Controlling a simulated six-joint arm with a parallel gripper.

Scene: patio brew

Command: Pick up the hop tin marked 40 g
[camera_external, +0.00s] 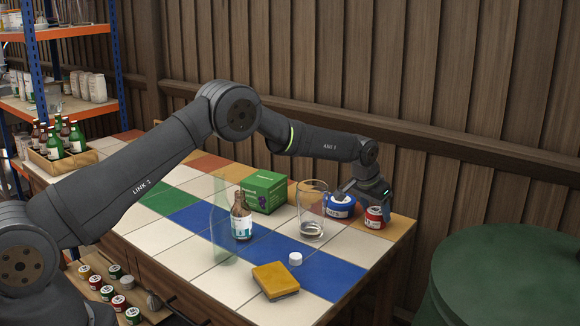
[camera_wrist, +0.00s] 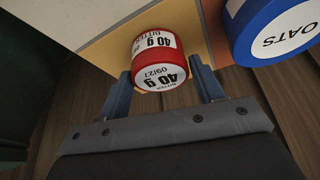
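The hop tin (camera_external: 374,218) is small and red, with a white label, and stands near the right corner of the tiled table. In the wrist view the red tin (camera_wrist: 160,65) shows "40 g" and "BITTER" on its top and side. My gripper (camera_external: 368,203) is low at the tin in the external view. In the wrist view the fingers of my gripper (camera_wrist: 160,75) are apart, one on each side of the tin. A narrow gap seems to show beside the left finger, and I see no firm contact.
A blue tin marked OATS (camera_wrist: 272,30) stands close beside the red tin; it also shows in the external view (camera_external: 341,208). A glass (camera_external: 311,212), a green box (camera_external: 264,192), a brown bottle (camera_external: 241,218), a white cap (camera_external: 295,259) and a yellow sponge (camera_external: 275,281) are farther left.

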